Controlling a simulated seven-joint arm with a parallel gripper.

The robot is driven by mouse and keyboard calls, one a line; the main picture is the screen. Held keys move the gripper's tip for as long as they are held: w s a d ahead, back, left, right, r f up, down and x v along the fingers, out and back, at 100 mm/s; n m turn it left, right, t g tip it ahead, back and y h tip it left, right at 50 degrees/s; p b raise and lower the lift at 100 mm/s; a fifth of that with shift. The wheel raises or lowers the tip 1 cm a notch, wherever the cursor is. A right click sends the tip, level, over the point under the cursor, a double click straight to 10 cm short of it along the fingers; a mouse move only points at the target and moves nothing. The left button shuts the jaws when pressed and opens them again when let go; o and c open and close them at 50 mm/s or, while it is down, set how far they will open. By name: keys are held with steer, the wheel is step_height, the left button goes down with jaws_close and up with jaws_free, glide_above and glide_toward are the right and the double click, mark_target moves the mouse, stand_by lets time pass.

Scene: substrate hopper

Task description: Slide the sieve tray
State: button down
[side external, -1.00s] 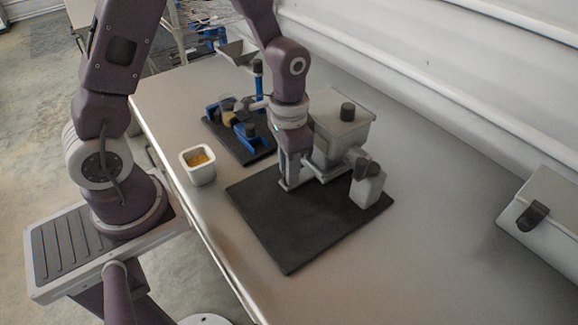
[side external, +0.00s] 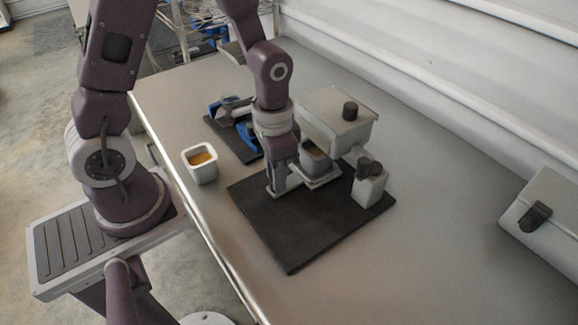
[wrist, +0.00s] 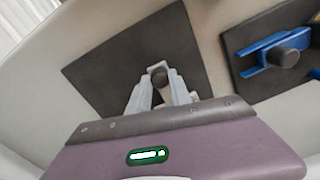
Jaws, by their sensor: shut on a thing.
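The sieve tray (side external: 322,180) is a flat grey piece at the foot of the grey hopper (side external: 345,132), above a dark base board (side external: 300,235). It sticks out from under the hopper toward the left. A small grey container (side external: 318,160) with something brownish in it shows over the tray. My gripper (side external: 275,184) is shut on the tray's near left end, low over the board. In the wrist view my gripper (wrist: 160,92) has its fingers around a dark knob-like piece; the rest of the tray cannot be made out there.
A white cup (side external: 201,166) with yellow-brown contents stands left of the board. A blue clamp-like fixture (side external: 246,136) on a dark plate is behind it. A grey block with dark knobs (side external: 369,187) stands at the board's right. The board's front is clear.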

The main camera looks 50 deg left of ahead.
steer(key=shift+s, duration=0.65)
steer(key=c, duration=1.2)
jaws_free()
steer(key=shift+o, duration=0.2)
step_height(320, 180, up, 7)
steer(key=shift+r, duration=0.1)
